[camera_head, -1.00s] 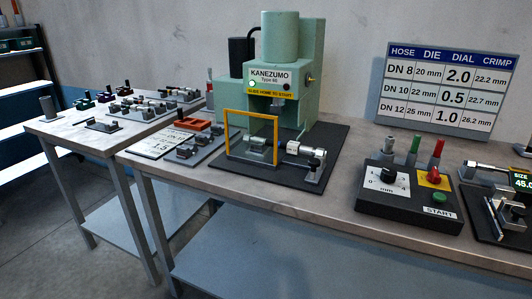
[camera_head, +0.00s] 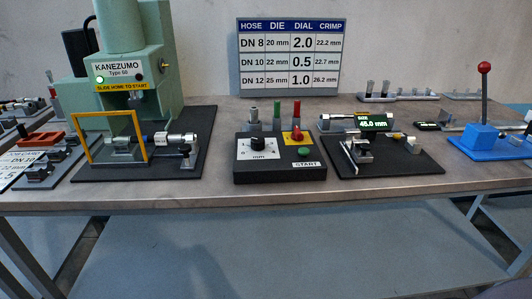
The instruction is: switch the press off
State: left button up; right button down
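The green press (camera_head: 130,60), labelled KANEZUMO, stands at the left of the bench with a lit green lamp (camera_head: 100,80) on its front. A yellow guard frame (camera_head: 112,139) stands at its front. A silver fitting (camera_head: 176,140) lies to the right of the frame on the press's black base. The black control box (camera_head: 280,160) at the middle has a dial (camera_head: 258,144), a red switch on a yellow plate (camera_head: 297,135) and a green START button (camera_head: 305,151). Neither gripper is in view.
A die chart (camera_head: 291,56) stands behind the control box. A measuring station with a display reading 45.0 mm (camera_head: 375,122) is to its right. A blue lever device (camera_head: 484,138) stands at the far right. The bench front edge is clear.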

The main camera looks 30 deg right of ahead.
aim_at(298, 135)
jog(key=z, duration=1.3)
